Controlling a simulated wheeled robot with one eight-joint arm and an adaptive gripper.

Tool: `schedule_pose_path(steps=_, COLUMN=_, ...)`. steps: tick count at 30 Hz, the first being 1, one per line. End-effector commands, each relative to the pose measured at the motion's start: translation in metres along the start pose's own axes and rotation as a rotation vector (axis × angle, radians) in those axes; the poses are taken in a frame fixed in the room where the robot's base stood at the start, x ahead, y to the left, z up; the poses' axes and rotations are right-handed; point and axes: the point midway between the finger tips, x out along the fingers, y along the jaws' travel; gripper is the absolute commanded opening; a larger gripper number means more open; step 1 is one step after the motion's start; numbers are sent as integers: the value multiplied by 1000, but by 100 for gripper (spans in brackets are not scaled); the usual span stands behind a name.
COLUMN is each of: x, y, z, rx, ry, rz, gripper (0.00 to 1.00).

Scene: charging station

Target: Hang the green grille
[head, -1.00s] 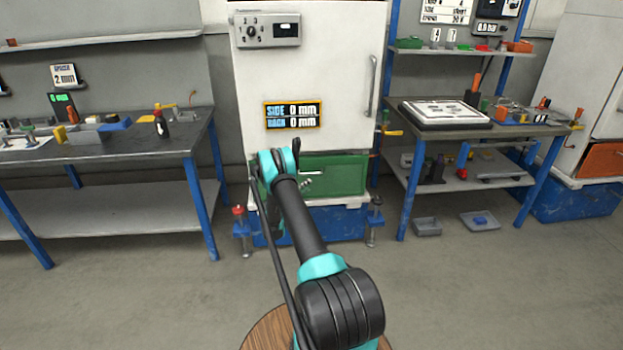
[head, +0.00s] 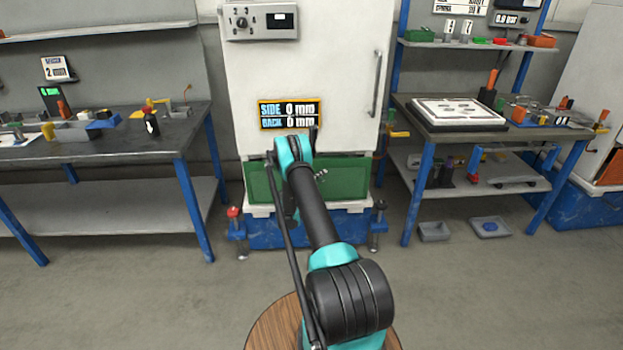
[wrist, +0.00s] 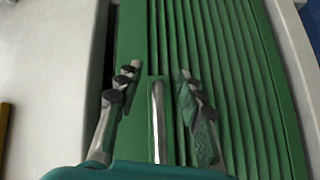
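The green grille (head: 346,180) spans the low front of the white cabinet (head: 335,75), below the display. My arm covers its middle in the head view. In the wrist view the ribbed grille (wrist: 235,70) fills the middle and right, with a dark gap between one long edge and the white panel. My gripper (wrist: 159,72) faces the grille, its two fingers spread apart. A narrow bar (wrist: 158,120) with a shiny edge stands between the fingers, and space shows on both sides of it. Whether the fingertips touch the grille is unclear.
A display (head: 290,114) reads side 0 mm and back 0 mm. Blue-legged benches stand left (head: 110,155) and right (head: 465,133). Red-topped (head: 234,213) and dark-topped (head: 379,206) posts flank the cabinet's blue base (head: 345,228). Open floor lies in front.

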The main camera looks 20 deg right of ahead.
Motion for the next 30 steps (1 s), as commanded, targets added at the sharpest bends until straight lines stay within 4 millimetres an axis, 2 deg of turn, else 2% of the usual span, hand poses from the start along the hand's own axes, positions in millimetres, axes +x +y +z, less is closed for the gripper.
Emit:
schedule_pose_path(steps=8, x=0, y=0, z=1, rx=0, ry=1, rz=0, gripper=38)
schedule_pose_path(steps=15, x=0, y=0, z=1, rx=0, ry=1, rz=0, gripper=9)
schedule_pose_path(steps=18, x=0, y=0, z=1, rx=0, ry=1, rz=0, gripper=0)
schedule_pose_path(steps=30, x=0, y=1, z=0, rx=1, ry=1, rz=1, gripper=0)
